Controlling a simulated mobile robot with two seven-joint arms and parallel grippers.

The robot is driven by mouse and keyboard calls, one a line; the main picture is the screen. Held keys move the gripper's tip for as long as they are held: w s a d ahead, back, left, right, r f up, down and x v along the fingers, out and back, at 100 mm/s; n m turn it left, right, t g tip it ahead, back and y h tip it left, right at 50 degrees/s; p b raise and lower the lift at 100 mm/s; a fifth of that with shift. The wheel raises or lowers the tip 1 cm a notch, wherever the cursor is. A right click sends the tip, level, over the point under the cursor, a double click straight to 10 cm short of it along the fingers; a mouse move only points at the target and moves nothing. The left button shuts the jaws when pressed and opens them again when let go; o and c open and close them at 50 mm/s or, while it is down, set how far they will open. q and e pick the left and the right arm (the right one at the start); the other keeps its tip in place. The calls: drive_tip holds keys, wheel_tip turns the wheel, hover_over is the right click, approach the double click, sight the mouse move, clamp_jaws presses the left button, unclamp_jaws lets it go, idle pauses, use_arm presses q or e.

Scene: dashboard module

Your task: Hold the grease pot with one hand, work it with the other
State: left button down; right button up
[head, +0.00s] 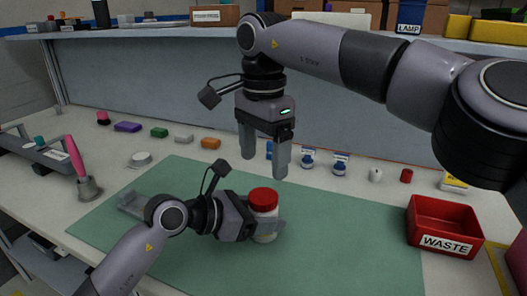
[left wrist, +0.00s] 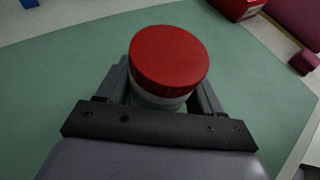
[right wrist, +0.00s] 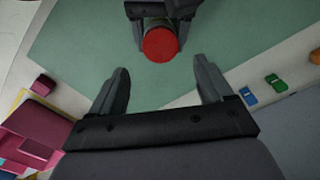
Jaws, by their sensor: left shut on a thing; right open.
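The grease pot is a pale jar (head: 266,226) with a red lid (head: 263,199), standing upright on the green mat (head: 340,255). My left gripper (head: 266,229) is shut around the jar's body below the lid. The left wrist view shows the red lid (left wrist: 168,58) above the fingers, with a strip of pale body (left wrist: 158,100) under it. My right gripper (head: 263,165) is open and empty, pointing down above and behind the pot. In the right wrist view the lid (right wrist: 160,44) lies beyond the open right fingers (right wrist: 162,90), apart from them.
A red WASTE bin (head: 443,228) stands at the right. A pink-handled brush (head: 78,165) stands in a holder at the left. Several small blocks and small labelled bottles (head: 308,158) line the back below the shelf (head: 180,27). The mat's right part is clear.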

sight(264, 196)
drive_tip(key=shift+r+n, duration=0.1)
drive_tip(key=shift+n, duration=0.4)
drive_tip(key=shift+f, duration=4)
